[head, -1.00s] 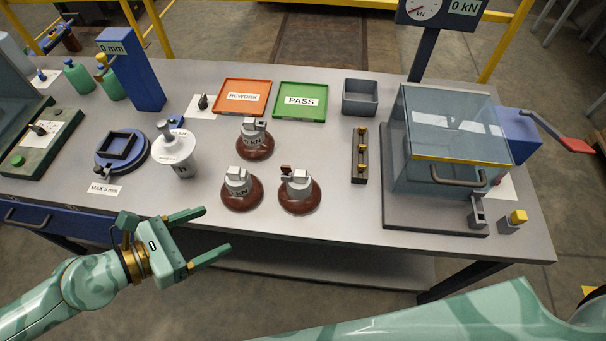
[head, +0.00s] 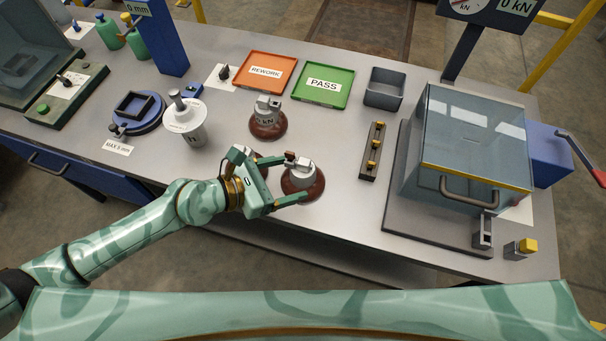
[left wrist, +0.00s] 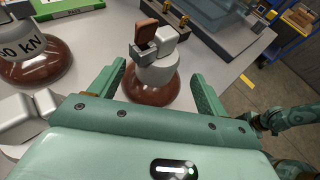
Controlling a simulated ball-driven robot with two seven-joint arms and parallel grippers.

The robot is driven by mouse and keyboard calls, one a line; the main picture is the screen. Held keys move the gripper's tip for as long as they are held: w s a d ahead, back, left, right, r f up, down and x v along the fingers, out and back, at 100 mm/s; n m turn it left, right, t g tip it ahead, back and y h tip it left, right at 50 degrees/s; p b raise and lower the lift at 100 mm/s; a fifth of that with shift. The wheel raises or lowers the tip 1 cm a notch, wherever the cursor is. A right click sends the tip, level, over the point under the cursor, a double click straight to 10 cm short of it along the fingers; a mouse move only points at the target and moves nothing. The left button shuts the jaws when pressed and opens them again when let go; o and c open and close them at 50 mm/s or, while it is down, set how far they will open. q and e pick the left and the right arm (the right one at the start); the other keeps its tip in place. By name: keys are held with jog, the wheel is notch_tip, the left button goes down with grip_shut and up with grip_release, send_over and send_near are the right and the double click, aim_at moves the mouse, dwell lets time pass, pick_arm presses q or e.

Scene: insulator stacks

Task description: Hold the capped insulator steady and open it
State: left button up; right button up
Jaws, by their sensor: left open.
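The capped insulator (head: 301,183) is a brown glossy disc with a grey metal cap, a fork-like top and a small brown piece on it. It stands upright at the table's front. My left gripper (head: 293,176) is open with its fingers reaching to either side of it. In the left wrist view the insulator (left wrist: 155,75) stands between the spread fingers (left wrist: 155,92), with gaps to both sides. Its lower front is partly hidden by the gripper body. Green parts of mine show at the right edge of the left wrist view; I cannot make out the right gripper's fingers.
Another insulator (head: 268,118) stands behind, and one beside is mostly hidden by my gripper. Orange (head: 246,81) and green (head: 304,94) trays lie at the back. A brass-pegged rack (head: 367,165) and clear-covered box (head: 430,165) are right.

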aim_at(303, 171)
pick_arm(q)
jog(key=x, duration=0.2)
jog(key=b+x, duration=0.1)
jog(key=x, duration=0.2)
jog(key=shift+w, duration=0.3)
jog(key=shift+a, duration=0.1)
jog(key=shift+s, duration=0.1)
jog(key=shift+c, duration=0.3)
jog(key=c, duration=1.5)
jog(key=shift+r, duration=0.1)
grip_shut()
jog(key=shift+r, duration=0.1)
